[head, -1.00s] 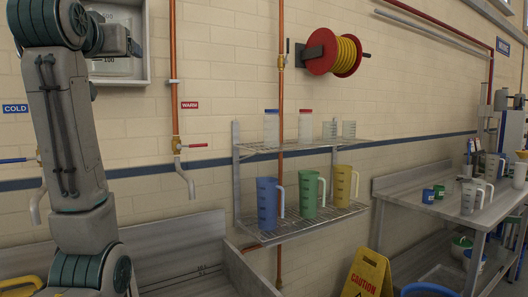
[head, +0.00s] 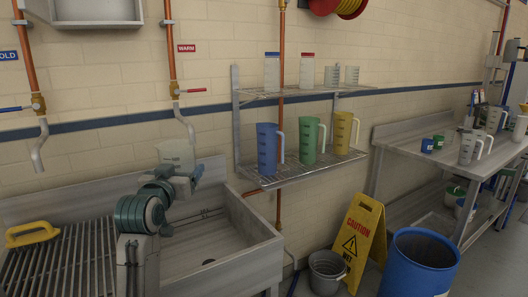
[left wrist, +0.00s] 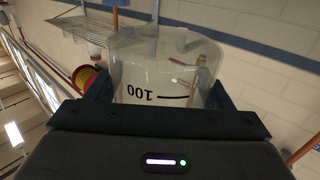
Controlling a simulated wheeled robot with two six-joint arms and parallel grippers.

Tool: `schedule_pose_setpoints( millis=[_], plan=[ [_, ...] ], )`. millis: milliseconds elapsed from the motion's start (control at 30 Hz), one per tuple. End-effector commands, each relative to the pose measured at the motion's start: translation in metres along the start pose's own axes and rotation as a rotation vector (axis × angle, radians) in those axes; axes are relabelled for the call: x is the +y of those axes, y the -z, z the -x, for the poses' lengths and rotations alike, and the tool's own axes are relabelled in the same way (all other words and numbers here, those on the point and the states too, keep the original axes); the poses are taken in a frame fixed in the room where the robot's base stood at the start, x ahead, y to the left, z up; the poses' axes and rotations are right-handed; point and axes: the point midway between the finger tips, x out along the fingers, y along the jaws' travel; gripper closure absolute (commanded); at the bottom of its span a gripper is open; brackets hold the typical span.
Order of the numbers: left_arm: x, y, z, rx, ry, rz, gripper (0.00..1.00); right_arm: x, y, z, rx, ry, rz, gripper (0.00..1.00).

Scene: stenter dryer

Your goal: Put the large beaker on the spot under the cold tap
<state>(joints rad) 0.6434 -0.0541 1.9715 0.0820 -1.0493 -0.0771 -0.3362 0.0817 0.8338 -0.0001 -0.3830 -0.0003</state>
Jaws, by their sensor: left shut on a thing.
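My left gripper (head: 180,176) is shut on a clear beaker (head: 176,153), which it holds in the air over the sink, below and in front of the warm tap (head: 182,115). In the left wrist view the beaker (left wrist: 160,70) sits between the two fingers (left wrist: 158,95), and its 100 mark reads upside down. The cold tap (head: 40,140) hangs at the far left, above the slatted drainer (head: 75,262); the beaker is to the right of it. No marked spot is clear under the cold tap. My right gripper is not in view.
The sink basin (head: 215,240) is empty. A wire rack (head: 300,170) holds coloured jugs and clear vessels. A caution sign (head: 362,240), grey bucket (head: 326,270) and blue barrel (head: 420,262) stand at the right.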

Motion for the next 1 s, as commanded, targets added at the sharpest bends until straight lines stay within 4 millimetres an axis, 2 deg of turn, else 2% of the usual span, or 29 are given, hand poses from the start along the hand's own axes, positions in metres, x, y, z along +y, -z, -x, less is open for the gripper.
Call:
schedule_pose_setpoints(
  millis=[33, 100, 267, 500, 800, 1000],
  plan=[
    [0.004, -0.023, 0.006, -0.007, -0.008, 0.003, 0.49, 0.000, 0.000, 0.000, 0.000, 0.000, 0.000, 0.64],
    [0.008, -0.048, 0.014, -0.007, -0.016, 0.002, 0.49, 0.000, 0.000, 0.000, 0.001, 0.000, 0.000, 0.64],
    [0.016, -0.102, 0.039, -0.008, -0.028, 0.003, 0.49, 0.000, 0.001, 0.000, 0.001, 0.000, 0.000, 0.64],
    [0.025, -0.172, 0.087, -0.007, -0.026, 0.002, 0.49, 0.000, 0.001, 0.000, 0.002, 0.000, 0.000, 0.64],
    [0.030, -0.240, 0.163, -0.007, 0.012, 0.002, 0.49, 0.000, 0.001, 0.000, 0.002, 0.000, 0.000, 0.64],
    [0.029, -0.269, 0.214, -0.006, 0.055, 0.001, 0.49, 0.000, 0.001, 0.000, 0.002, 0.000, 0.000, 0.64]
  ],
)
